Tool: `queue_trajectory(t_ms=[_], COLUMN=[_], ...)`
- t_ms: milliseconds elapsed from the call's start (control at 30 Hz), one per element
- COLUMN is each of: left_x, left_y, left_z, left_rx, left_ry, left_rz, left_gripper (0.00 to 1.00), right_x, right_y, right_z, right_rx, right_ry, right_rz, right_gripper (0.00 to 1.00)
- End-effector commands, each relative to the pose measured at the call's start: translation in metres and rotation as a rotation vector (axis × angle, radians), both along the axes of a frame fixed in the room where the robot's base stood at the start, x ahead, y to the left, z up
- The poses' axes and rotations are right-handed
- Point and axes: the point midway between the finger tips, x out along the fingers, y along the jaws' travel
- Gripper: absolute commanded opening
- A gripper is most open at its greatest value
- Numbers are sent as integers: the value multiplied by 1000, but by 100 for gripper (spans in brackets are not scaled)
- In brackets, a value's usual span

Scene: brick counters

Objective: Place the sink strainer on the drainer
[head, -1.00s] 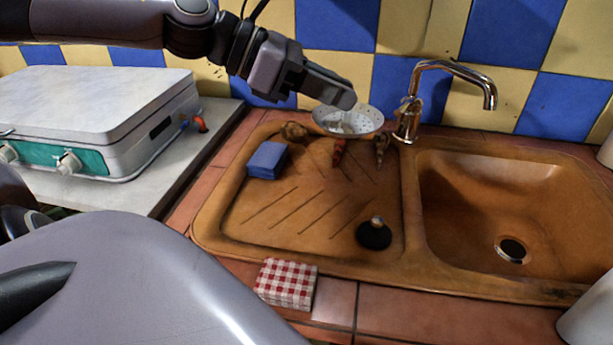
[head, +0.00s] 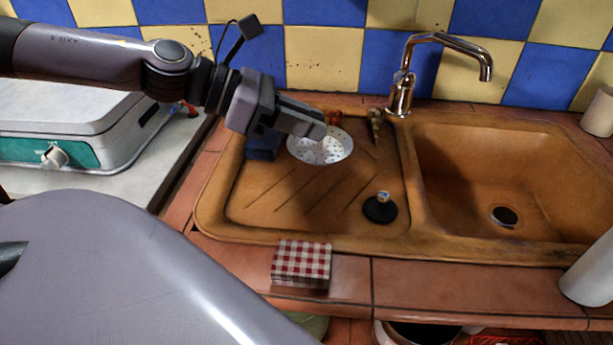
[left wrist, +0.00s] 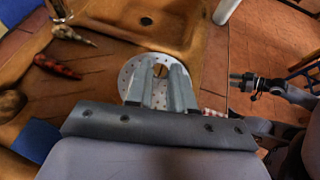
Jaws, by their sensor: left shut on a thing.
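The sink strainer is a round white perforated dish (head: 322,151); it also shows in the left wrist view (left wrist: 131,77). My left gripper (head: 318,131) is shut on its edge, and its fingers (left wrist: 162,88) cover part of the dish in the wrist view. The strainer is over the back middle of the brown ribbed drainer (head: 270,208), left of the sink bowl; whether it touches the surface I cannot tell. My right gripper (left wrist: 243,82) shows small at the right of the wrist view, away from the strainer; its jaws are too small to judge.
A blue sponge (head: 262,146) lies left of the strainer. A black plug (head: 380,208) is at the drainer's front right. Red and brown objects lie behind; the brown one (head: 376,125) is near the tap (head: 402,92). A checked cloth block (head: 301,263) sits in front. The drainer's front left is clear.

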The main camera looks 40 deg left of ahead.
Motion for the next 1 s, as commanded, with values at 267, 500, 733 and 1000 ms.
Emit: queue_trajectory(t_ms=[267,500,733,1000], left_x=[0,0,0,0], left_y=[0,0,0,0], left_z=[-64,-83,-109,-110], left_rx=[-3,-2,-1,1], left_ry=[3,2,0,-2], left_rz=[1,0,0,0], left_gripper=[0,0,0,0], right_x=[1,1,4,5], right_y=[3,5,6,7], right_z=[-5,-7,-11,-8], right_rx=[7,12,18,21], right_ry=[-3,-1,-2,-7], right_rz=[3,5,4,4], right_gripper=[43,43,43,43])
